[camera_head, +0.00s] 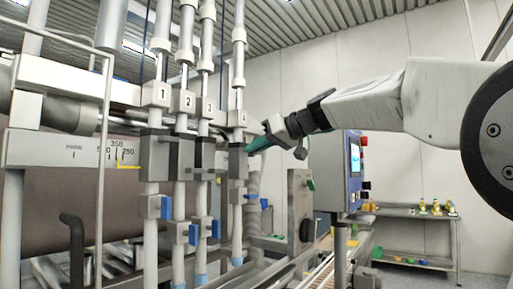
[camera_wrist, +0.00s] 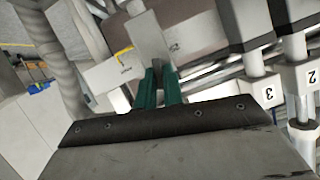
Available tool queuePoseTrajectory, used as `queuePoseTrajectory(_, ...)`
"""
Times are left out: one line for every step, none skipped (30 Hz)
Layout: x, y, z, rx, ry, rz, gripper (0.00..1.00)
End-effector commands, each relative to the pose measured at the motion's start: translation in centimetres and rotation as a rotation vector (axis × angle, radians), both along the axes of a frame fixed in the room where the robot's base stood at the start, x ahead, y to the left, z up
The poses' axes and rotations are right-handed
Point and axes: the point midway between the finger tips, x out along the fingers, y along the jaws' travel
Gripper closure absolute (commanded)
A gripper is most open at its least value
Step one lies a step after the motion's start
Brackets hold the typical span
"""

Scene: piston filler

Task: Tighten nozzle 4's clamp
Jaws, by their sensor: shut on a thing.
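Nozzle 4 (camera_head: 240,190) is the rightmost of a row of upright white tubes, under the label plate 4 (camera_head: 241,118). Its clamp (camera_head: 237,166) is a grey block around the tube, below that plate. My gripper (camera_head: 249,147) comes in from the right, its green fingers at the clamp's upper right side. In the wrist view my gripper (camera_wrist: 160,75) has its two green fingers close together on a small dark piece, seemingly the clamp's handle. The fingers hide most of that piece, and I cannot tell how far it is turned.
Nozzles 1 (camera_head: 151,220), 2 (camera_head: 180,200) and 3 (camera_head: 201,200) stand close on the left; label 3 (camera_wrist: 269,94) shows upside down in the wrist view. A control panel (camera_head: 352,165) stands on the right below my arm. A shelf table (camera_head: 415,214) with small items is behind.

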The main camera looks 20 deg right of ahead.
Motion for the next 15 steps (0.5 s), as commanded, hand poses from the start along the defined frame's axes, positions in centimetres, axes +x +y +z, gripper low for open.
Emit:
queuePoseTrajectory(0.09, -0.14, -0.06, 0.031, 0.024, -0.001, 1.00)
queuePoseTrajectory(0.11, -0.14, -0.08, 0.054, 0.041, -0.001, 1.00)
queuePoseTrajectory(0.15, -0.19, -0.12, 0.083, 0.062, -0.002, 1.00)
queuePoseTrajectory(0.16, -0.20, -0.15, 0.107, 0.079, -0.001, 1.00)
queuePoseTrajectory(0.17, -0.21, -0.14, 0.130, 0.096, -0.001, 1.00)
queuePoseTrajectory(0.19, -0.27, -0.14, 0.160, 0.118, -0.002, 1.00)
queuePoseTrajectory(0.18, -0.28, -0.14, 0.184, 0.134, -0.001, 1.00)
queuePoseTrajectory(0.19, -0.31, -0.15, 0.207, 0.152, -0.001, 1.00)
queuePoseTrajectory(0.23, -0.34, -0.18, 0.238, 0.174, -0.002, 1.00)
queuePoseTrajectory(0.24, -0.34, -0.18, 0.261, 0.190, -0.001, 1.00)
queuePoseTrajectory(0.26, -0.36, -0.23, 0.284, 0.208, -0.001, 1.00)
queuePoseTrajectory(0.29, -0.38, -0.23, 0.316, 0.231, -0.002, 1.00)
queuePoseTrajectory(0.29, -0.40, -0.26, 0.338, 0.247, -0.001, 1.00)
queuePoseTrajectory(0.29, -0.41, -0.28, 0.361, 0.264, -0.001, 1.00)
queuePoseTrajectory(0.30, -0.44, -0.28, 0.392, 0.286, -0.001, 1.00)
